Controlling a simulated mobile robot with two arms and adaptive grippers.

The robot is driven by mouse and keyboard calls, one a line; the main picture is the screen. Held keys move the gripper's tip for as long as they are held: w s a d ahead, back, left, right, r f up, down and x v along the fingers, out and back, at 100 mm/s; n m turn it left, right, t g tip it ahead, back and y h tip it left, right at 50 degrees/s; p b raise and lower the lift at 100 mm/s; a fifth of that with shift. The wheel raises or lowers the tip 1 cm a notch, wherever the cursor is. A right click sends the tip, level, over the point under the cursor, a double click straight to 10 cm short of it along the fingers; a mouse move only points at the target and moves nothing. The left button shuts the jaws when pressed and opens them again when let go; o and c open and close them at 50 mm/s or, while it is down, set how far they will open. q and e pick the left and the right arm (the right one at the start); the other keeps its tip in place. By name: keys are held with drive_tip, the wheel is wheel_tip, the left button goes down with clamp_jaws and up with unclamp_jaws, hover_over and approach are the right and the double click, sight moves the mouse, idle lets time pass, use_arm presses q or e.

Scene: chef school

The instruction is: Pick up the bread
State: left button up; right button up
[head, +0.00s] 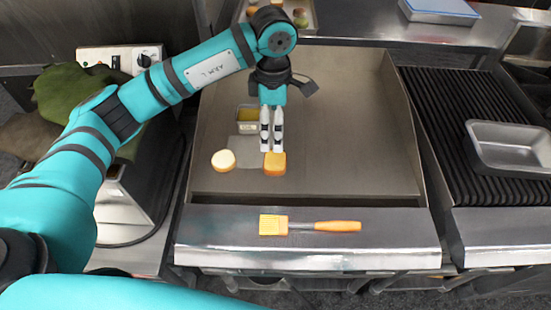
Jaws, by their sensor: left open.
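A small golden-brown block that looks like the bread (275,168) lies on the flat griddle plate (340,150). My left gripper (271,149) points down right at the block, its fingertips at the block's far edge in the picture. The gripper is open; I cannot tell whether its fingers touch the block. A pale round piece (223,160) lies on the plate just left of the block. My right gripper is out of view.
An orange-handled brush (310,226) lies on the griddle's front ledge. A metal pan (510,148) sits on the ribbed grill (440,110) at right. The griddle's right part is clear.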

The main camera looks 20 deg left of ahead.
use_arm(q)
drive_tip(key=p, duration=0.2)
hover_over(277, 160)
drive_tip(key=f, duration=0.7)
drive_tip(key=shift+a, duration=0.4)
drive_tip(key=shift+d+f, duration=0.15)
drive_tip(key=shift+f, duration=0.4)
drive_tip(key=f+p, duration=0.1)
drive_tip(key=f, duration=0.2)
drive_tip(key=shift+d+f+p, duration=0.2)
drive_tip(key=shift+f+p, duration=0.15)
drive_tip(key=shift+f, duration=0.4)
drive_tip(key=c, duration=1)
drive_tip(key=shift+r, duration=0.1)
